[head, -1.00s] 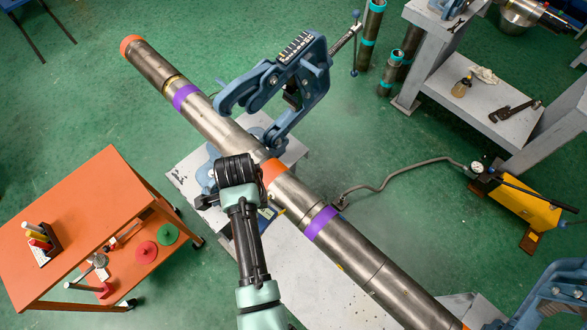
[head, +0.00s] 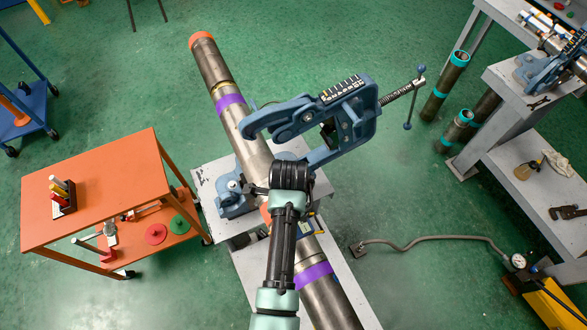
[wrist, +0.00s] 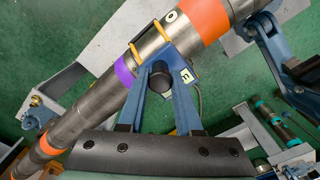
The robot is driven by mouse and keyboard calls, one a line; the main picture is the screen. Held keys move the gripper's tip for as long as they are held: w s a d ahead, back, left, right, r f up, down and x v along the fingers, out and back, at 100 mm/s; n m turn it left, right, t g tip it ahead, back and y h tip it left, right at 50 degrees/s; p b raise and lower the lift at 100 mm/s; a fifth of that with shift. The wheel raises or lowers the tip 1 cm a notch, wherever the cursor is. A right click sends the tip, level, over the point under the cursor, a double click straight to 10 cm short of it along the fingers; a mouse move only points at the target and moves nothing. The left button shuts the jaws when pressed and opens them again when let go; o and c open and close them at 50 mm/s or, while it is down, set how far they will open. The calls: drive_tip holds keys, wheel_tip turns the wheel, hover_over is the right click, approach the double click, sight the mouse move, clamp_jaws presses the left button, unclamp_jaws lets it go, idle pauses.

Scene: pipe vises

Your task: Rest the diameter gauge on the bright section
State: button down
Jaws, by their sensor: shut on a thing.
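In the wrist view my gripper (wrist: 164,82) is shut on the diameter gauge (wrist: 186,66), a blue piece with yellow prongs and a small white label. The prongs lie across the bright section (wrist: 149,42) of the pipe, between a purple band and an orange band. I cannot tell whether they touch it. In the head view my arm hides the gripper and most of the gauge; a blue and yellow part (head: 310,224) shows right of the arm. The bright section (head: 314,250) shows partly above the lower purple band (head: 313,273).
A blue pipe vise (head: 345,115) grips the pipe, its screw handle sticking out right. An orange cart (head: 100,185) stands left, with several tools and discs. A grey hose (head: 430,239) runs to a yellow pump (head: 545,305). Grey benches stand at right.

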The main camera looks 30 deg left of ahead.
wheel_tip(320, 180, down, 6)
drive_tip(key=b, duration=0.5)
drive_tip(key=shift+r, duration=0.25)
drive_tip(key=shift+w+f+b, duration=0.1)
drive_tip(key=shift+f+b, duration=0.3)
drive_tip(key=shift+f, duration=0.25)
drive_tip(key=shift+f, duration=0.4)
idle(1.2)
drive_tip(key=c, duration=0.5)
unclamp_jaws()
drive_tip(key=shift+r+p, duration=3.35)
drive_tip(key=shift+r, duration=0.15)
